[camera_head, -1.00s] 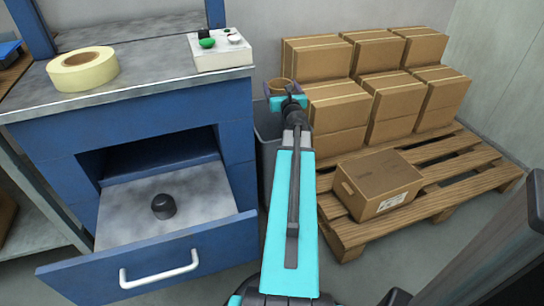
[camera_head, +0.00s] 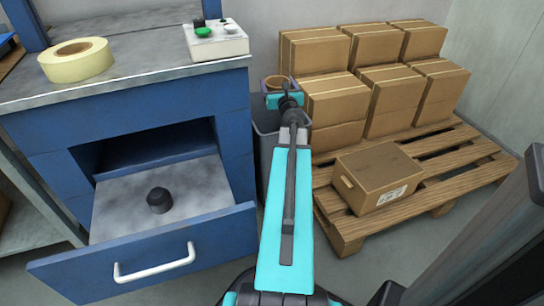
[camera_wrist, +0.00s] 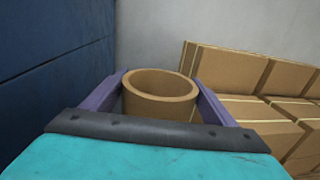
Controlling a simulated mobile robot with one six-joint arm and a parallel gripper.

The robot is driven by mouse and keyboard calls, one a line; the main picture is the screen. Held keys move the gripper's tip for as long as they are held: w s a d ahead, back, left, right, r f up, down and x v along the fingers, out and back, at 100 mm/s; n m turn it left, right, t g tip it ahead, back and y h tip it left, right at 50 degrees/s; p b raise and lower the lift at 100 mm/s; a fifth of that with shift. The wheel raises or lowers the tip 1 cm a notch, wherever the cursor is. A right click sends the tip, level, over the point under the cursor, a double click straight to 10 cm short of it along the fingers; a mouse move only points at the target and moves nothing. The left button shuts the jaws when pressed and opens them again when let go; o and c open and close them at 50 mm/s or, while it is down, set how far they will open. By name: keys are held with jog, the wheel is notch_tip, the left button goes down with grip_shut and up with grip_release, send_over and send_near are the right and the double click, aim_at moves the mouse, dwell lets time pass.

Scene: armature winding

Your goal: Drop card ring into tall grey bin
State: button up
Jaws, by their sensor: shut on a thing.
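The card ring (camera_wrist: 160,92) is a short brown cardboard tube. It sits between the two purple fingers of my gripper (camera_wrist: 161,95) in the wrist view, with its open top showing. In the head view the card ring (camera_head: 274,82) shows at the far end of my arm, and my gripper (camera_head: 278,88) is shut on it. The tall grey bin (camera_head: 265,150) stands on the floor between the blue bench and the pallet. My gripper is over or near the bin's far part in the head view; my arm hides much of the bin, and I cannot tell the height of the ring above it.
The blue bench (camera_head: 150,105) stands at left with its drawer (camera_head: 115,215) pulled out, a dark knob-like part (camera_head: 160,200) inside. A tape roll (camera_head: 76,60) and a switch box (camera_head: 217,41) are on top. Cartons (camera_head: 360,90) stand on a wooden pallet (camera_head: 430,185) at right.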

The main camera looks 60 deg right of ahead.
jog(key=shift+f+b, duration=1.35)
jog(key=shift+f, duration=0.4)
jog(key=o, duration=1.1)
jog(key=shift+s+a, duration=0.15)
jog(key=p+v, duration=0.3)
jog(key=v, duration=0.2)
jog(key=shift+s+a+r, duration=0.1)
jog(key=shift+a, duration=0.15)
jog(key=p, duration=0.3)
jog(key=shift+s+a, duration=0.3)
jog(key=s+p, duration=0.1)
jog(key=p, duration=0.2)
jog(key=shift+a+p, duration=0.3)
jog(key=shift+a, duration=0.1)
